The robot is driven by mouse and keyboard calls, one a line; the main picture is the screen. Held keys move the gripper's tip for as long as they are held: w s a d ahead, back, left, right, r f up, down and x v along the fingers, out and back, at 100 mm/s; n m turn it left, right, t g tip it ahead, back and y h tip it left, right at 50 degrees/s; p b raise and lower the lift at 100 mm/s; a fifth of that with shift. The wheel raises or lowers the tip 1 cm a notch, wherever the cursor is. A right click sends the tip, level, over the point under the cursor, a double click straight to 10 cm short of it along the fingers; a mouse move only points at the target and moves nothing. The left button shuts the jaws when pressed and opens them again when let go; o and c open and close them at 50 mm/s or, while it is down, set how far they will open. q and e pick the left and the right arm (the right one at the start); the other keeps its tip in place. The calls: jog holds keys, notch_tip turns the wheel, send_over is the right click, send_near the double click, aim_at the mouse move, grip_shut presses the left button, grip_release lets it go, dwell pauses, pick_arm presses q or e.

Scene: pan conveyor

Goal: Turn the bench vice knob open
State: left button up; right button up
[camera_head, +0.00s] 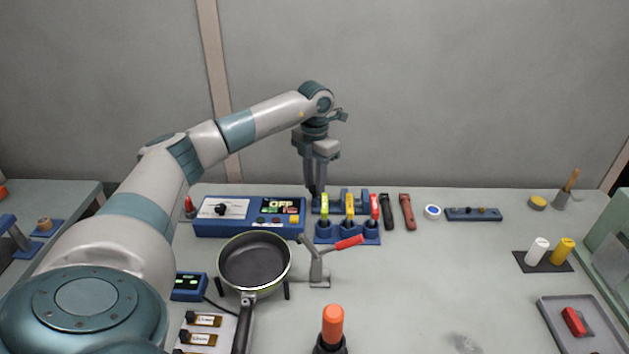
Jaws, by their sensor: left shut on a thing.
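My left gripper (316,197) points straight down at the back of the bench. Its fingers are close together, shut on the small dark knob of the bench vice, which they mostly hide. Blue parts that look like the vice (365,196) show just right of the fingertips, partly hidden behind upright tools. How far apart the vice jaws are cannot be told from here. My right gripper is not in view.
A blue rack (345,236) with yellow and red-handled tools stands in front of the vice. A blue control box (240,226) reading OFF is to the left. A frying pan (253,262) and a red-handled clamp (318,272) stand nearer.

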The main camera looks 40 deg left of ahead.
pick_arm(q)
jog(key=shift+r+n, duration=0.1)
jog(key=shift+n, duration=0.4)
jog(key=n, duration=0.2)
jog(key=shift+n+p, duration=0.35)
jog(key=shift+n, duration=0.05)
jog(key=n+p, duration=0.1)
jog(key=n, duration=0.3)
jog(key=shift+n, duration=0.7)
jog(key=n+p, duration=0.1)
jog(key=n, duration=0.3)
jog(key=shift+w+n, duration=0.1)
jog(key=shift+n, duration=0.2)
jog(key=n+p, duration=0.1)
jog(key=n, duration=0.1)
jog(key=shift+n, duration=1.1)
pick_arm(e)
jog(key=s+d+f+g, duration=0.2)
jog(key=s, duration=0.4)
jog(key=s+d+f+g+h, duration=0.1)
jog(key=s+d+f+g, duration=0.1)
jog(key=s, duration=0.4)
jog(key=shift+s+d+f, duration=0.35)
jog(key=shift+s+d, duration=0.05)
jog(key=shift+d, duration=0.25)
pick_arm(q)
jog(key=shift+a, duration=0.1)
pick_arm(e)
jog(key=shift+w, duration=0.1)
